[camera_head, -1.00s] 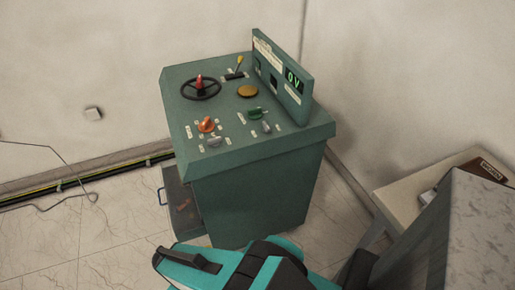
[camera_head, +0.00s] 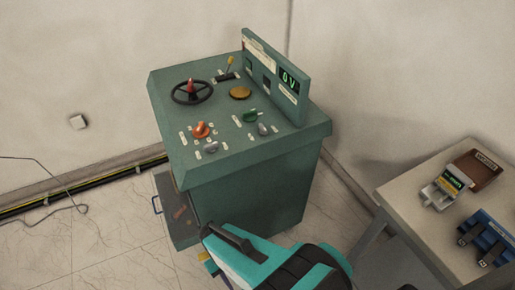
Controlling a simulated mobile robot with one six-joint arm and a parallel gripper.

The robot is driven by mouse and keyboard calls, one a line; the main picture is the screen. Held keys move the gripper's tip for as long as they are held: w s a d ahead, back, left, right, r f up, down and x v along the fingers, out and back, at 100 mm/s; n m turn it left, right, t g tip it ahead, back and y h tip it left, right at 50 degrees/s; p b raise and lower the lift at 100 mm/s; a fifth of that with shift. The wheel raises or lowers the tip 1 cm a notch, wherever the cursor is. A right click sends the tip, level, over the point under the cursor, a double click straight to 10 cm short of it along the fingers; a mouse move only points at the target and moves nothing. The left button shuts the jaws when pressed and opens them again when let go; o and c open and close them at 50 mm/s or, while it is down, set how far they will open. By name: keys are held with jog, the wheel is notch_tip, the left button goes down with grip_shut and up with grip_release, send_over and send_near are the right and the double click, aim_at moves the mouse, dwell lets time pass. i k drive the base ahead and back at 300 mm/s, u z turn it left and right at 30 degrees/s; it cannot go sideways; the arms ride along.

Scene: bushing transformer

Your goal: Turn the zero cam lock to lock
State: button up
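The green control console (camera_head: 250,175) stands in the middle of the head view. Its sloped top carries an orange knob (camera_head: 201,130), a green knob (camera_head: 249,116), two grey knobs (camera_head: 211,148) (camera_head: 263,129), a black handwheel (camera_head: 191,92) with a red grip, a yellow-tipped lever (camera_head: 229,66) and a brass-coloured disc (camera_head: 240,93). The labels are too small to read, so I cannot tell which control is the zero cam lock. My teal and black arm shows at the bottom, in front of the console and clear of its controls. I cannot make out my gripper's fingertips.
A display (camera_head: 289,81) on the console's raised panel reads 0 V. An open box or drawer (camera_head: 176,212) sits low at the console's left. A table (camera_head: 418,196) at right holds a meter (camera_head: 447,187), a brown case (camera_head: 475,170) and blue-black devices (camera_head: 487,238). Cables run along the left wall.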

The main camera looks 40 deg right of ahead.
aim_at(263, 131)
jog(key=z, duration=0.85)
jog(key=k, duration=0.95)
jog(key=i, duration=0.75)
